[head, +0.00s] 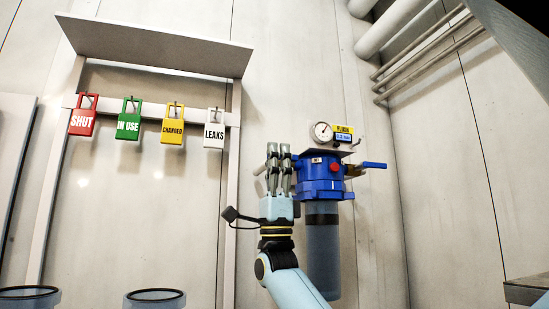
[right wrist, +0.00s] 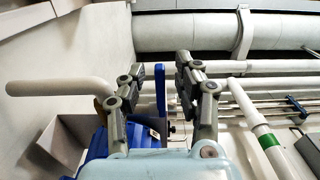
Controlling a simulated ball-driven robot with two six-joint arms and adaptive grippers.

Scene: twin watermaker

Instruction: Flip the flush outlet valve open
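A blue filter head (head: 318,178) with a pressure gauge (head: 322,132) and a red knob sits on the wall above a translucent bowl (head: 323,260). A blue valve lever (head: 374,165) sticks out level from its right side. My right gripper (head: 278,150) is upright at the left of the filter head, overlapping its left edge. In the right wrist view its fingers (right wrist: 161,65) are apart with nothing held. A blue lever (right wrist: 160,88) stands upright in the gap between them in that view; I cannot tell its depth. My left gripper is not in view.
A tag board (head: 150,108) with red, green, yellow and white tags hangs at left. Pale pipes (head: 395,25) run at the upper right. A light pipe (right wrist: 60,87) lies left of the fingers in the wrist view. Two round dark-rimmed containers (head: 155,298) show at lower left.

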